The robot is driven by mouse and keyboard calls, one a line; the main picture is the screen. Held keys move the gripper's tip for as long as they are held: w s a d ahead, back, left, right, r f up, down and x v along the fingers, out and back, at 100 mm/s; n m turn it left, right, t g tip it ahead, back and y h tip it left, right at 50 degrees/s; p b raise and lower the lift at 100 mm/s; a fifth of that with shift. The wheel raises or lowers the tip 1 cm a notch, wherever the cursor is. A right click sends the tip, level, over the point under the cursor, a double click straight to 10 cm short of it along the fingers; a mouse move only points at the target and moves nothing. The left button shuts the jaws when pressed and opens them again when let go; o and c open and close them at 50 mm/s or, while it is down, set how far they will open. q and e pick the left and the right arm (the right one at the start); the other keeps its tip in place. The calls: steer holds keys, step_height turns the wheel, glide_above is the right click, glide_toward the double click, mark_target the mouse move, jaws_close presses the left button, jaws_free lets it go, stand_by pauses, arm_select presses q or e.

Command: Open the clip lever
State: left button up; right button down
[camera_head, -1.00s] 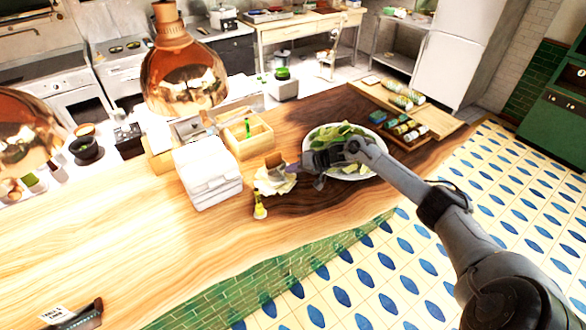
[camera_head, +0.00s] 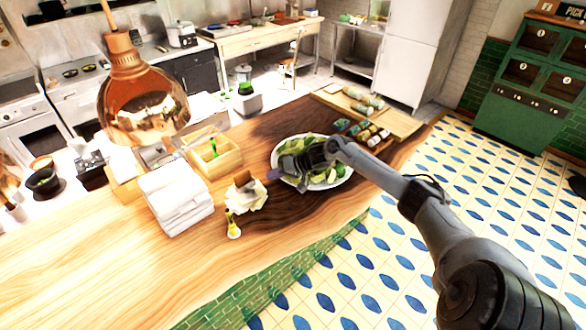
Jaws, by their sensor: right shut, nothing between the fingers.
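I cannot make out a clip lever in this view. My right gripper (camera_head: 274,174) is shut and empty, at the left rim of a white oval bowl (camera_head: 349,181) with green leaves in it. The arm comes in from the lower right and hides part of the bowl. A crumpled pale cloth or paper with a brown piece (camera_head: 245,193) lies just left of the gripper, and a small yellow bottle (camera_head: 232,224) stands in front of it. My left gripper is not in view.
A stack of white cloths (camera_head: 176,200) and a wooden box (camera_head: 216,153) stand left on the wooden counter (camera_head: 110,260). Rolled items (camera_head: 365,137) lie on a board at the back right. A copper lamp (camera_head: 140,105) hangs over the counter. The front left counter is clear.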

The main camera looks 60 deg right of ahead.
steer(key=v, duration=0.7)
steer(key=shift+s+f, duration=0.25)
steer(key=shift+s, duration=0.3)
steer(key=shift+a, duration=0.1)
steer(key=shift+s, duration=0.1)
